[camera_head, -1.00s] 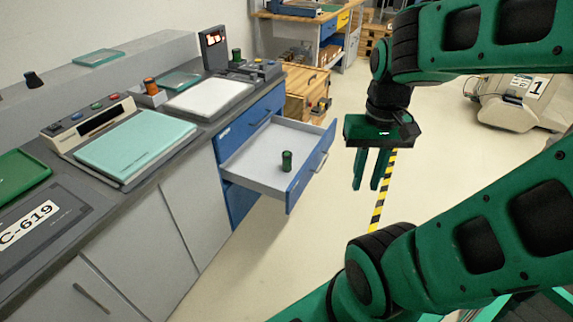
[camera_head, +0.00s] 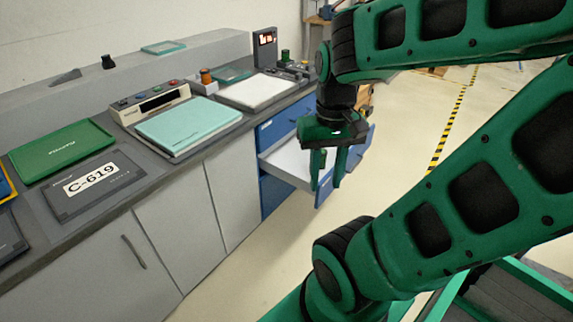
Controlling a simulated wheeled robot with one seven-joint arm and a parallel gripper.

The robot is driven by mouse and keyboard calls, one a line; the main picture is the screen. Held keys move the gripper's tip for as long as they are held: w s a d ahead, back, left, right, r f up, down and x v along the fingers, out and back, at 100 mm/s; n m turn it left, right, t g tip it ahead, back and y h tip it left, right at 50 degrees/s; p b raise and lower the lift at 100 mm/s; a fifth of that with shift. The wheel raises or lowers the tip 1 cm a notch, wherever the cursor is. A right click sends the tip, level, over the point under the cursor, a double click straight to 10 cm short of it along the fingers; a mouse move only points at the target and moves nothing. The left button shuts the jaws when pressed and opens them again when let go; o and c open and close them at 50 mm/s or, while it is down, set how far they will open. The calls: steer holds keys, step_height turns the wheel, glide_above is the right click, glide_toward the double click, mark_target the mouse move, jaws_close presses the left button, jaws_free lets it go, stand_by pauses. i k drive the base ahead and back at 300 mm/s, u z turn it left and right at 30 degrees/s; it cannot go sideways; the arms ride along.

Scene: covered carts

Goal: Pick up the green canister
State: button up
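My gripper (camera_head: 328,170) points down, its two green fingers apart with nothing visible between them. It shows in front of the open blue drawer (camera_head: 283,163) with the pale grey inside. I cannot tell whether it is above the drawer or only in line with it. The green canister seen upright in the drawer earlier does not show now; my gripper appears to hide it. Another small dark green cylinder (camera_head: 285,57) stands on the far end of the counter, beside the display.
The grey counter (camera_head: 150,165) runs along the left, bearing a teal book (camera_head: 188,124), a green tray (camera_head: 61,148), a white pad (camera_head: 258,91) and an orange-topped knob (camera_head: 207,77). Cabinet doors line its front. Floor to the right of the drawer is clear.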

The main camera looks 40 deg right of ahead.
mark_target(324, 153)
steer(key=u, duration=1.05)
steer(key=k, duration=1.6)
steer(key=z, duration=1.35)
steer(key=i, duration=1.7)
